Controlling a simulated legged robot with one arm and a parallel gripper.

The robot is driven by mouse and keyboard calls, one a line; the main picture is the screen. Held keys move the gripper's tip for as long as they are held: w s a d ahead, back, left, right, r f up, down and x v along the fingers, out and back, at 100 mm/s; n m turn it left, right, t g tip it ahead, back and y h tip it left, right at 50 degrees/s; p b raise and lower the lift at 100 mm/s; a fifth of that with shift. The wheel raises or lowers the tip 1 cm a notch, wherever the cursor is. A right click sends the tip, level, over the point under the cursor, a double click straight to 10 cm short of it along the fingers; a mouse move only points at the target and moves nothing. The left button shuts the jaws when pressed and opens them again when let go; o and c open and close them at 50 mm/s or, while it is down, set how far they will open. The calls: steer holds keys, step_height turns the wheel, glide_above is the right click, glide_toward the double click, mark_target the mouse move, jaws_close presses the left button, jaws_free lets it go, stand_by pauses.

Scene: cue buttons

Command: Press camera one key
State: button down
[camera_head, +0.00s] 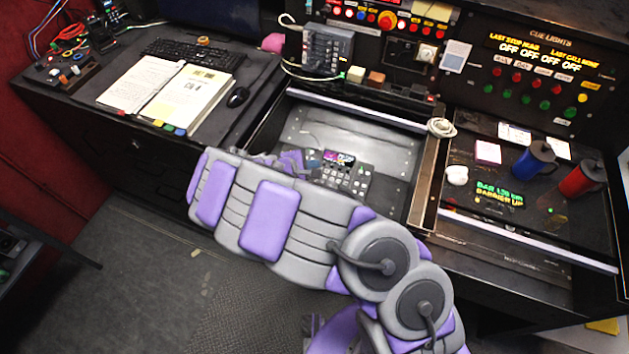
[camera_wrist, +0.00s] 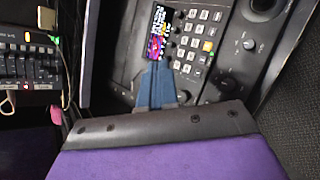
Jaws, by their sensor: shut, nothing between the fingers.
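A dark control panel (camera_head: 366,177) with several pale keys and a small colour screen (camera_head: 339,158) lies in the recessed bay of the desk. In the wrist view the screen (camera_wrist: 158,31) is at the left of the pale keys (camera_wrist: 190,28), and one key (camera_wrist: 208,46) is lit yellow-orange. The key labels are too small to read, so I cannot tell which is camera one. My gripper (camera_head: 314,161) is at the panel's left side. In the wrist view my gripper's blue fingers (camera_wrist: 154,68) are together and empty, just below the screen. Contact cannot be judged.
A mixer-like box (camera_head: 327,47) stands behind the bay. An open notebook (camera_head: 165,95) and a mouse (camera_head: 237,97) lie to the left. A blue mug (camera_head: 535,158) and a red mug (camera_head: 582,180) stand to the right. The bay has a raised edge (camera_head: 360,111).

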steer(key=f, duration=0.1)
steer(key=b, duration=0.5)
glide_above(316, 181)
steer(key=s+a, duration=0.1)
step_height(316, 181, down, 6)
steer(key=shift+s+a+f, duration=0.15)
steer(key=shift+f+b, duration=0.3)
steer(key=shift+f, duration=0.15)
steer(key=shift+d, duration=0.3)
steer(key=shift+a, duration=0.2)
steer(key=shift+d, duration=0.1)
steer(key=shift+f, duration=0.1)
stand_by(0.4)
steer(key=shift+f, duration=0.25)
